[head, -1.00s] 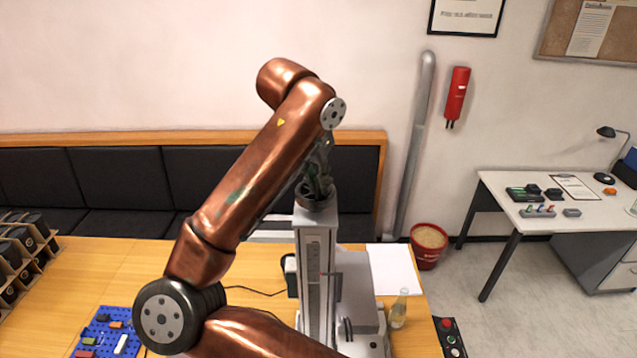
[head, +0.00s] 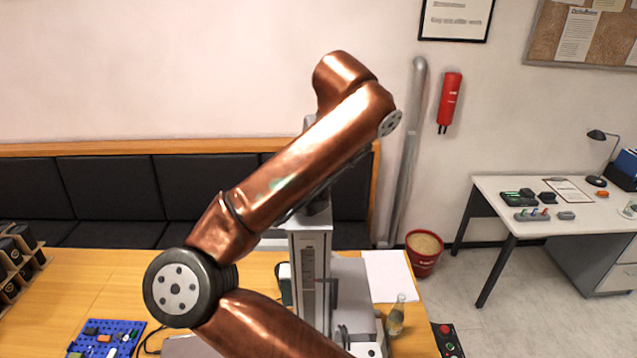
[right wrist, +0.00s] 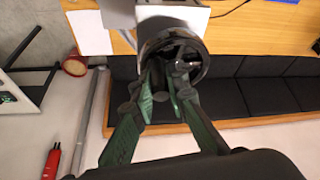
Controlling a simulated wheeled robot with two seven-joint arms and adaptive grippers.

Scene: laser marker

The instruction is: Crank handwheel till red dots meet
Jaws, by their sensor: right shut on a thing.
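The laser marker's grey column (head: 310,262) stands on the wooden table in the head view, with a scale on its front. My copper arm hides the handwheel there. In the right wrist view the black round handwheel (right wrist: 148,42) sits on top of the light column head (right wrist: 88,32). My right gripper (right wrist: 170,88) has its green-dark fingers at the wheel's rim side, shut on the handwheel's crank handle, which is mostly hidden between them. The red dots do not show in either view. My left gripper is not in view.
A blue pegboard (head: 82,338) is at lower left, and a control box with buttons (head: 446,340) at lower right. A black padded bench (head: 110,187) runs behind the table.

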